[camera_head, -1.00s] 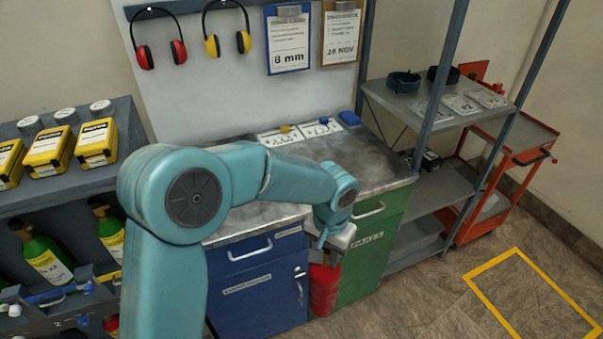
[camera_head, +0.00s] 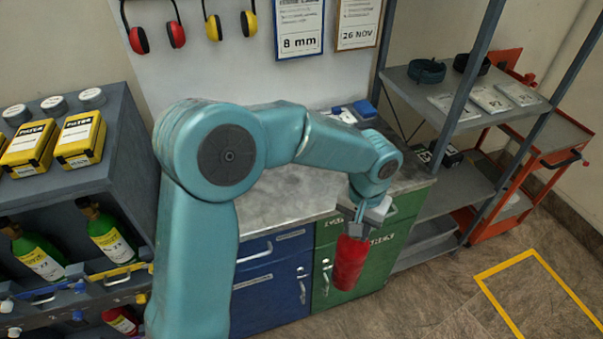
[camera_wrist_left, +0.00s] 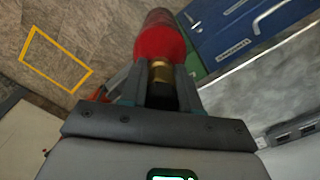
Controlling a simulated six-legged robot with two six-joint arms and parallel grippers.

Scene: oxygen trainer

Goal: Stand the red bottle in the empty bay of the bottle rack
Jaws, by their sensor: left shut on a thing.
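The red bottle (camera_head: 347,262) hangs below my left gripper (camera_head: 359,212), in front of the green cabinet. The gripper is shut around its neck end, and the body points down and slightly tilted. In the left wrist view the red bottle (camera_wrist_left: 160,40) extends away from the fingers (camera_wrist_left: 160,90), with a brass-coloured neck between them. The bottle rack (camera_head: 122,270) is at the lower left, partly cut off by the picture edge. It holds green bottles (camera_head: 110,236) and a red labelled one lower down (camera_head: 120,320). I cannot make out the empty bay. My right gripper is not in view.
A workbench (camera_head: 285,195) with blue and green cabinets stands behind my left arm. Yellow boxes (camera_head: 80,140) sit on the shelf above the bottles. A shelving unit (camera_head: 455,195) and a red trolley (camera_head: 560,140) stand at right. Floor with a yellow outline is clear.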

